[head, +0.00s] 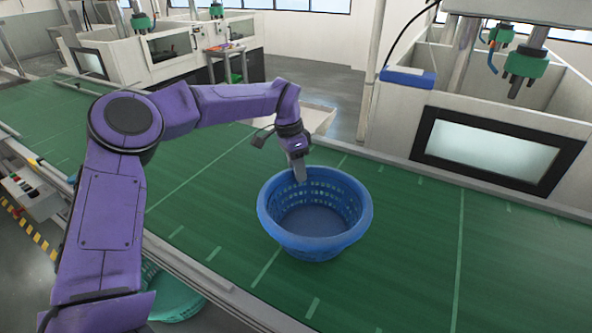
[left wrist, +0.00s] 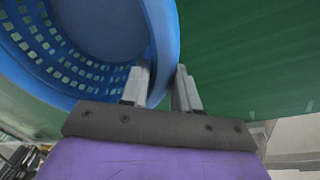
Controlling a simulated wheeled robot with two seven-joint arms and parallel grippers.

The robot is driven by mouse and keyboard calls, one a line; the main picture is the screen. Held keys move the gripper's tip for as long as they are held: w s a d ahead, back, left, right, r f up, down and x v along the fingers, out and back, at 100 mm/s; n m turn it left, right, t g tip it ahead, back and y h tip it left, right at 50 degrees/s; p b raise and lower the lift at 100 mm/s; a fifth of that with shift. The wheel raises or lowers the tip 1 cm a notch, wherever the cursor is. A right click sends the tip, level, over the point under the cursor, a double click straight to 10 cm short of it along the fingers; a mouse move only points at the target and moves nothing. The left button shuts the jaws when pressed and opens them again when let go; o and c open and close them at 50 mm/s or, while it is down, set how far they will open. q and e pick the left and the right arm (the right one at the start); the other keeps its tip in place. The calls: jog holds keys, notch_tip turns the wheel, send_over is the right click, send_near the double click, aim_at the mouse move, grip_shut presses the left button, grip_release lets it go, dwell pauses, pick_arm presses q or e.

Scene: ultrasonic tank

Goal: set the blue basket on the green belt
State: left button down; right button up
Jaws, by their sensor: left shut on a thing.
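The blue basket (head: 313,243) is upright at the green belt (head: 405,240) in the head view, near its middle. It looks empty. I cannot tell for certain whether its bottom touches the belt. My left gripper (head: 299,172) is shut on the far rim of the basket. In the left wrist view the two fingers (left wrist: 160,88) stand on either side of the rim of the basket (left wrist: 85,52), with the belt (left wrist: 245,50) beyond. My right gripper is not in view.
A white machine with a dark-framed window (head: 490,148) stands behind the belt at right. Another white machine (head: 150,55) is at the far left. A teal basket (head: 175,297) sits below the belt's near edge. The belt is clear on both sides of the blue basket.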

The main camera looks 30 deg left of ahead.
pick_arm(q)
notch_tip(320, 180, down, 3)
jog(key=shift+r+p, duration=0.1)
jog(key=shift+p, duration=0.2)
jog(key=shift+f, duration=0.4)
jog(key=c, duration=0.8)
grip_release()
jog(key=shift+w, duration=0.1)
jog(key=shift+r, duration=0.15)
jog(key=r+b, duration=0.1)
jog(key=r, duration=0.3)
jog(key=a+r+b, duration=0.1)
jog(key=r, duration=0.3)
jog(key=a+r, duration=0.1)
jog(key=r, duration=0.3)
jog(key=shift+a+b, duration=0.15)
jog(key=shift+b, duration=0.25)
